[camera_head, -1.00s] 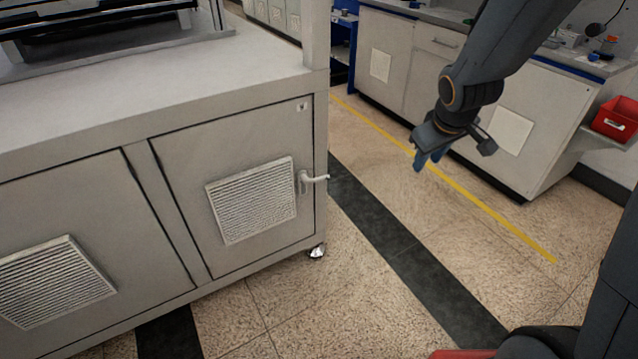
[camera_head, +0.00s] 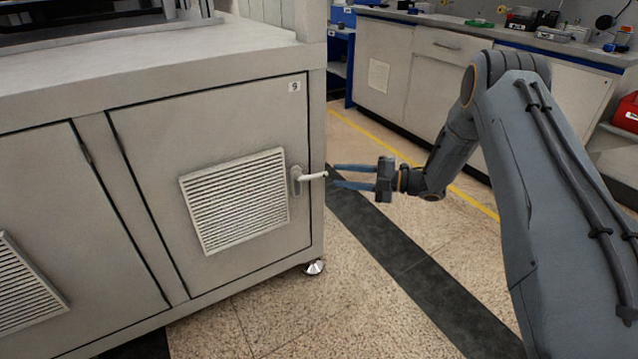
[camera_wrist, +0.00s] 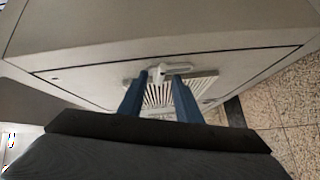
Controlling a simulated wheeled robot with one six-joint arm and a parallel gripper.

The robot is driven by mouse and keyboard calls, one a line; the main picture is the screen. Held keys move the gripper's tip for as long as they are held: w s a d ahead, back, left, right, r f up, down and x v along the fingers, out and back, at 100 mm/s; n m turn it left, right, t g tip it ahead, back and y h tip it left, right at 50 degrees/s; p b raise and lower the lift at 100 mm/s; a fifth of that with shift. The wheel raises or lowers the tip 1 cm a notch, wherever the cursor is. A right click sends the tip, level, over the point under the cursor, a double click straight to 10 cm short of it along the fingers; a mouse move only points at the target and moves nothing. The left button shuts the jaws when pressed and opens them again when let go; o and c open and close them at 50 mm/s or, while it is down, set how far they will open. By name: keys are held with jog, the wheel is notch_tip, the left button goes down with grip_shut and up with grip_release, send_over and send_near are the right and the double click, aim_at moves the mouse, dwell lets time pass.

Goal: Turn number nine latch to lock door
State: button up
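The door (camera_head: 225,115) labelled 9 is flush in the cabinet front. Its latch (camera_head: 312,177) is a light grey lever near the door's right edge, pointing right, roughly horizontal. My gripper (camera_head: 333,177) comes from the right with its two blue fingers apart, one above and one below the lever's free end. In the wrist view the latch (camera_wrist: 172,70) lies just beyond and between the fingertips (camera_wrist: 160,76). I see no contact, and whether the tip is inside the gap is hard to tell.
A vent grille (camera_head: 235,200) sits on the door just left of the latch. The cabinet's right post (camera_head: 317,120) stands behind the lever's end. Open floor (camera_head: 400,300) lies to the right, with a workbench (camera_head: 440,70) at the back.

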aim_at(322, 176)
jog(key=shift+s+a+f, duration=0.2)
jog(key=shift+a+f, duration=0.05)
jog(key=shift+a, duration=0.3)
jog(key=b+x, duration=0.1)
jog(key=x, duration=0.5)
jog(key=shift+a, duration=0.4)
jog(key=shift+r, duration=0.1)
jog(key=shift+c, duration=0.3)
grip_shut()
